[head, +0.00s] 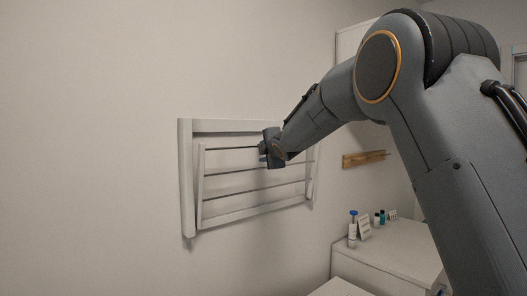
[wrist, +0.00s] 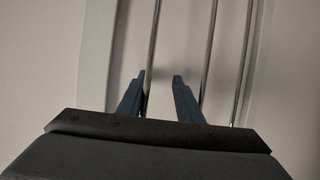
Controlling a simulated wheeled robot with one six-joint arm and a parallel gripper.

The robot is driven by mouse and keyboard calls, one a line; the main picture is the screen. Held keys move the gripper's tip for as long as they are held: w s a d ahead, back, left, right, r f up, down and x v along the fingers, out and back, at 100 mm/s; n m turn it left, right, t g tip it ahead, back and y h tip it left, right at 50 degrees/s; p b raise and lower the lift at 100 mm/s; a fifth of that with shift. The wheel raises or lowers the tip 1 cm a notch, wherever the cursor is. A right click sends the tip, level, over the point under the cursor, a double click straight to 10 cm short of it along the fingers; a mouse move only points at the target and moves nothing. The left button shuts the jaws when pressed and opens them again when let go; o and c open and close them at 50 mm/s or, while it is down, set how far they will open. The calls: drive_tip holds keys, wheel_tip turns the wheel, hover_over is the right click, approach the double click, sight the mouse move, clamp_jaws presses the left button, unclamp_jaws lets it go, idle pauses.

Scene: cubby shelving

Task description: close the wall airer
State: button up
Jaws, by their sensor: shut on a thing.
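The wall airer (head: 186,180) is a white frame on the wall at the middle left of the head view. Its inner rack (head: 201,190) carries several thin rods and sits close to the outer frame, standing slightly off it. My gripper (head: 263,150) is at the upper middle-right of the rack. In the wrist view, my gripper (wrist: 160,78) has its two fingers around one metal rod (wrist: 152,45) of the airer and is shut on it. More of the airer's rods show right of the fingers. The right part of the rack is partly hidden by my gripper and arm.
A white cabinet (head: 385,258) stands at the lower right with small bottles (head: 353,228) on top. A wooden rail (head: 363,159) is on the wall right of the airer. The wall left of the airer is bare.

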drive_tip(key=shift+d+f, duration=0.15)
drive_tip(key=shift+f, duration=0.2)
drive_tip(key=b+v, duration=0.3)
drive_tip(key=v, duration=0.4)
drive_tip(key=shift+s+r, duration=0.3)
drive_tip(key=shift+r, duration=0.05)
drive_tip(key=shift+s, duration=0.15)
